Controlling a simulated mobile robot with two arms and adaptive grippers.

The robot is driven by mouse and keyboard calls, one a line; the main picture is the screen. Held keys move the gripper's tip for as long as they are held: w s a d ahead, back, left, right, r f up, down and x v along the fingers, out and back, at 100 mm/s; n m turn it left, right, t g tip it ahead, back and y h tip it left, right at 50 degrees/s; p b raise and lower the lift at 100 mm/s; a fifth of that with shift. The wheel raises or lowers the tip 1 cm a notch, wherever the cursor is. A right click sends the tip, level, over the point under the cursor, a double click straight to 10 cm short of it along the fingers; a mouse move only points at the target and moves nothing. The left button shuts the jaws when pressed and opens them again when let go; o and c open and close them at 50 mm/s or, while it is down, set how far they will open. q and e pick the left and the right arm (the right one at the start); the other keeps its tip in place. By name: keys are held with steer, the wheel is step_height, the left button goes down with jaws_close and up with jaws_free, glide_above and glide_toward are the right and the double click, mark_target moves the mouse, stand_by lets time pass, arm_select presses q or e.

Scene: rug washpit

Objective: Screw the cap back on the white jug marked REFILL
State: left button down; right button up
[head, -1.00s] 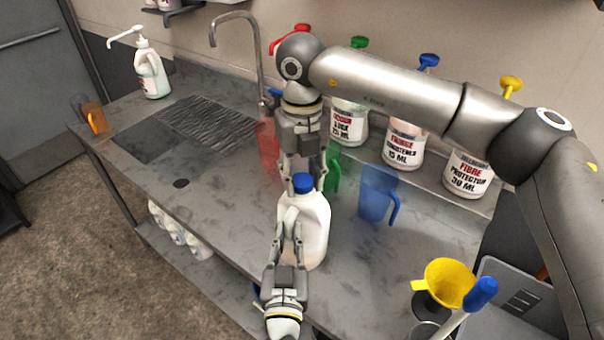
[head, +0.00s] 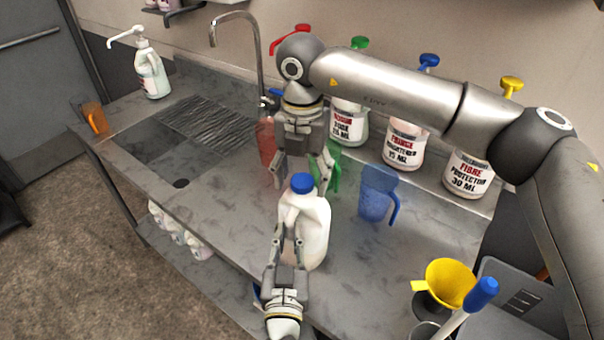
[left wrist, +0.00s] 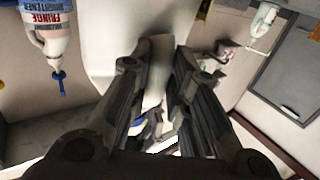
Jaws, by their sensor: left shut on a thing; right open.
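The white jug (head: 314,232) stands upright near the front edge of the steel counter, and no REFILL marking can be read on it. A blue cap (head: 302,183) sits on its neck; whether it is threaded tight cannot be told. My left gripper (head: 288,240) is shut on the jug's handle from the front, and in the left wrist view the fingers (left wrist: 165,75) close on the white jug. My right gripper (head: 302,185) points down from above, its fingers spread apart on either side of the cap.
Translucent red (head: 267,142), green (head: 331,165) and blue (head: 377,194) measuring jugs stand close behind. Labelled pump bottles (head: 401,146) line the back ledge. A yellow funnel (head: 447,283) is at front right. The counter left of the jug is clear.

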steer(key=shift+r, duration=0.1)
step_height(320, 180, up, 12)
stand_by(0.4)
arm_select(q)
steer(key=c, duration=1.3)
jaws_free()
steer(key=s, duration=1.2)
steer(key=shift+a, duration=0.15)
